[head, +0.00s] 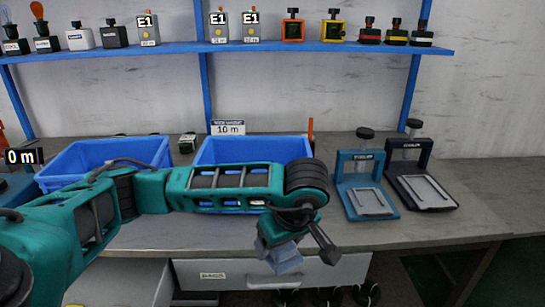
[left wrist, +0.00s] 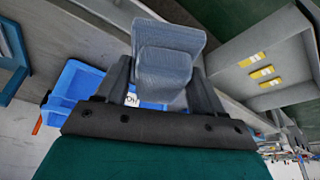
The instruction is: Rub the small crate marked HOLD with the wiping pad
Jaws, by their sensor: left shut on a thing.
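My left gripper (head: 290,240) is shut on the wiping pad (head: 284,259), a blue-grey ribbed block held in front of the bench's front edge, above the drawer. In the left wrist view the pad (left wrist: 168,62) sits between the two dark fingers. I cannot pick out a crate clearly marked HOLD. Two blue crates stand on the bench: a left crate (head: 72,159) and a middle crate (head: 225,150), partly hidden behind my left arm. A small white label (left wrist: 131,99) shows by a blue crate in the left wrist view, its text unclear. My right gripper is not in view.
Two clamp-like stands, one teal (head: 363,190) and one dark (head: 422,185), stand on the bench to the right. A blue shelf (head: 270,47) with several small devices runs above. A grey drawer (head: 330,270) is under the bench.

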